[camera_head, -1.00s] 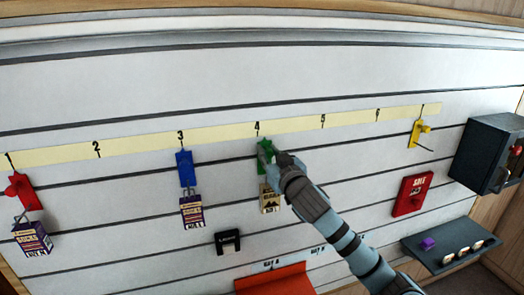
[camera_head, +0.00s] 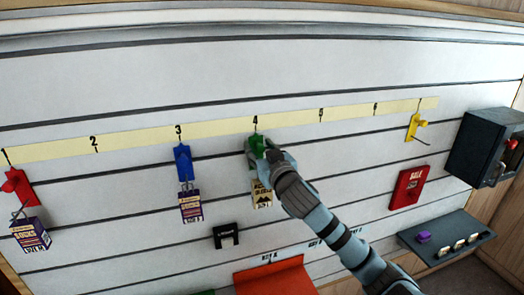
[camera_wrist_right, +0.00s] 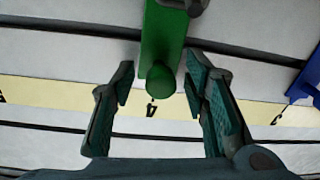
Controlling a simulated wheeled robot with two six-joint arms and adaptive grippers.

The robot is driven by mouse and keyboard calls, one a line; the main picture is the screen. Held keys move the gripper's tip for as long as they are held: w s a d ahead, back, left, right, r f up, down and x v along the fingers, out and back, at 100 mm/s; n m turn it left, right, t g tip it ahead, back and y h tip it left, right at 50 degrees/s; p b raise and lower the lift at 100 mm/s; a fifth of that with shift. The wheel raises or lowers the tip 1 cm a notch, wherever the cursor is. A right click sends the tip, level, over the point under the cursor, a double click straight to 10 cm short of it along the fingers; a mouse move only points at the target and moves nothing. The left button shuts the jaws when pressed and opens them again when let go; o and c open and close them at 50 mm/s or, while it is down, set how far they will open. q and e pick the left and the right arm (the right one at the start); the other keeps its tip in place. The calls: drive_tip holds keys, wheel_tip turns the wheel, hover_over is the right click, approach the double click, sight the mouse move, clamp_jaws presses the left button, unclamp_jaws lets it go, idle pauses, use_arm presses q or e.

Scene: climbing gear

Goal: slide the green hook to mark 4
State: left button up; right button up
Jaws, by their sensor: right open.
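The green hook (camera_head: 257,143) hangs on the slatted wall just below the number 4 (camera_head: 255,122) on the yellow strip, with a tan and black package (camera_head: 262,195) under it. My right gripper (camera_head: 260,149) is at the hook and covers part of it. In the right wrist view the green hook (camera_wrist_right: 161,40) points its rounded knob between the open fingers of my right gripper (camera_wrist_right: 160,82), with a gap on both sides. The number 4 (camera_wrist_right: 150,109) and its tick lie close by the knob, slightly to its left there. My left gripper is not in view.
A blue hook (camera_head: 183,160) with a package hangs at 3, a red hook (camera_head: 18,186) at 1, and a yellow hook (camera_head: 416,124) at the strip's right end. A black bracket (camera_head: 226,235) and a red shelf (camera_head: 272,277) are below. The strip between 4 and 6 is clear.

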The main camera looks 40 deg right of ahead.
drive_tip(key=v, duration=1.2)
drive_tip(key=shift+w, duration=0.1)
drive_tip(key=shift+f, duration=0.1)
